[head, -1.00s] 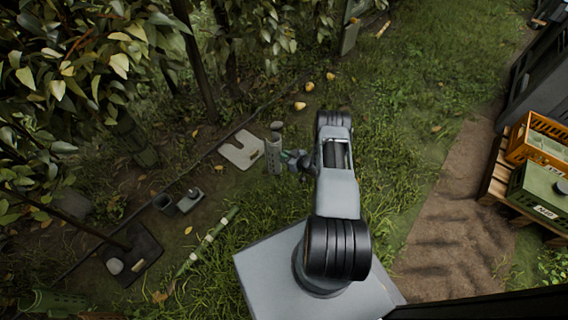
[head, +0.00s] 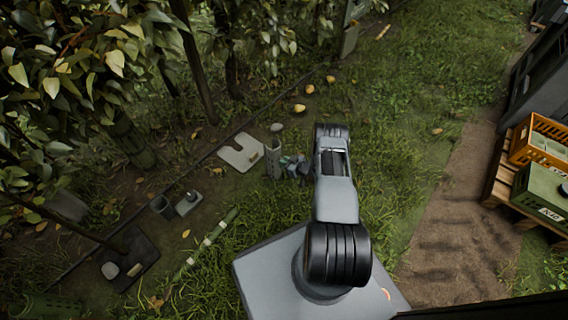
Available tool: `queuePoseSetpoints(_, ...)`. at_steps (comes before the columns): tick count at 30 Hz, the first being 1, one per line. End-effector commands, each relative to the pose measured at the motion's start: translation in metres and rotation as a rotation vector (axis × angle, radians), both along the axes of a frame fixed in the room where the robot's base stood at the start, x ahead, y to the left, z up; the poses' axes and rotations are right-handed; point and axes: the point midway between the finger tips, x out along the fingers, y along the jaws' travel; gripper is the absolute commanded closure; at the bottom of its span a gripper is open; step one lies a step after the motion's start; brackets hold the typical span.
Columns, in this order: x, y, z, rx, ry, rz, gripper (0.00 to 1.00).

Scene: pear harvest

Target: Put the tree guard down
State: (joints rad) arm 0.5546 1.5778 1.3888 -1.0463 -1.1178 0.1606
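The tree guard (head: 273,160) is a grey-green mesh tube, upright, near the middle of the head view, just right of the pale notched mat. Whether the tube's lower end touches the ground is hard to tell.
The pale notched mat (head: 241,152) lies left of the tube, and a grey stone (head: 277,127) lies behind it. Pears (head: 299,108) lie on the grass farther back. A small grey box (head: 188,203) and a striped pole (head: 210,238) lie to the left front. Crates (head: 540,140) stand at right.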

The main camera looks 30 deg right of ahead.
Motion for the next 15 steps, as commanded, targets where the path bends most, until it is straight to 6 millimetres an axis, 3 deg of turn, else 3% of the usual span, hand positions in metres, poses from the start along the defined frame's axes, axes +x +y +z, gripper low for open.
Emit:
queuePoseSetpoints(6,0.0,0.0,0.0005,0.0,0.0,0.0,0.61)
queuePoseSetpoints(15,0.0,-0.0001,0.0035,0.0,0.0,0.0,0.6)
